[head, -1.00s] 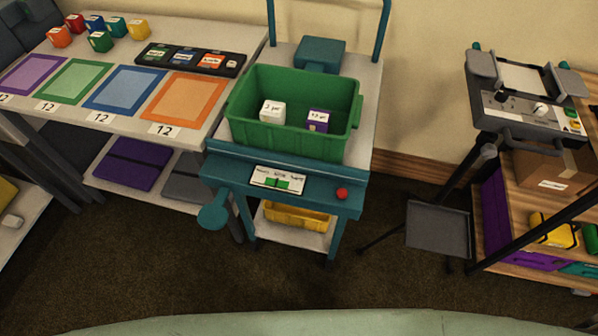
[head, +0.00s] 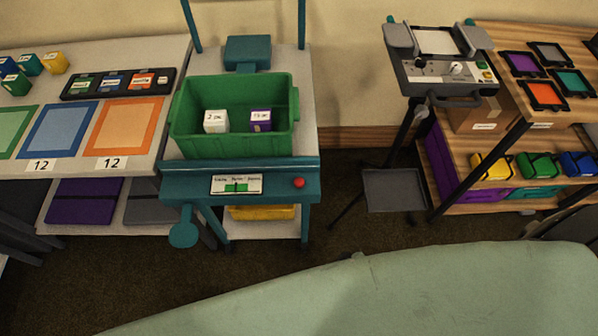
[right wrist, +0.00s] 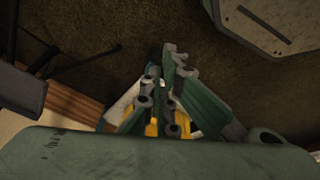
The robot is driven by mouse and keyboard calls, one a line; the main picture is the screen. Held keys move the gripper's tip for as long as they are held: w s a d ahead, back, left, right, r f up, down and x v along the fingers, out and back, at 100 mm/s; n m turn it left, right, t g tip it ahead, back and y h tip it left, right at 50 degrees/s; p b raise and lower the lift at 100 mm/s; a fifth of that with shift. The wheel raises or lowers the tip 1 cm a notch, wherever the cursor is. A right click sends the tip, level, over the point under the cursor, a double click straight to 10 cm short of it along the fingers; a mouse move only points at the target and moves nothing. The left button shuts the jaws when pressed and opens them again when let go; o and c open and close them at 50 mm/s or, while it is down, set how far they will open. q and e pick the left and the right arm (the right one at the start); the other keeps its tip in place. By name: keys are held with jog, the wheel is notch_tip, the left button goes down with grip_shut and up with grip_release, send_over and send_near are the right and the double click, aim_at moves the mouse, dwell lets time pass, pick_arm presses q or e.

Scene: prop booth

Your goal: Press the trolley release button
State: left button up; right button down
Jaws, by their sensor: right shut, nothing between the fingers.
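The teal trolley (head: 268,178) stands against the wall, left of centre in the head view. A round red button (head: 298,183) sits at the right end of its front panel. Left of the button is a white label (head: 236,184) with a green bar. A round teal paddle (head: 183,232) hangs below the panel's left end. My right gripper (right wrist: 164,58) shows only in the right wrist view, shut and empty over the dark floor. The red button cannot be made out there. My left gripper is not in view.
A green bin (head: 236,147) on the trolley holds a white and a purple cube. A table (head: 130,178) with coloured mats stands close on its left. A control stand (head: 447,85) and wooden shelf (head: 490,85) stand right.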

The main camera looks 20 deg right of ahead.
jog(key=w+a+r+n+t+p, duration=0.1)
jog(key=w+a+r+p, duration=0.15)
jog(key=r, duration=0.55)
jog(key=w+a+r+y+p, duration=0.1)
jog(key=w+r, duration=0.3)
jog(key=r, duration=0.3)
jog(key=w+a+r+n+t+p, duration=0.15)
jog(key=w+r, duration=0.25)
jog(key=r, duration=0.4)
jog(key=w+a+r+n+y+p, duration=0.25)
jog(key=a+r+n, duration=0.35)
jog(key=r, duration=0.5)
jog(key=w+a+r+n+y+p, duration=0.1)
jog(key=a+r+n+y, duration=0.3)
jog(key=r, duration=0.8)
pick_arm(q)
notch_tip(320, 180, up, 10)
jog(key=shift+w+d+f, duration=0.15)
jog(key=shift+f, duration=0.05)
pick_arm(e)
jog(key=w+d+n, duration=0.4)
jog(key=d, duration=0.1)
jog(key=shift+f, duration=0.45)
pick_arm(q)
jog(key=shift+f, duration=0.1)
pick_arm(e)
jog(key=shift+w+f, duration=0.15)
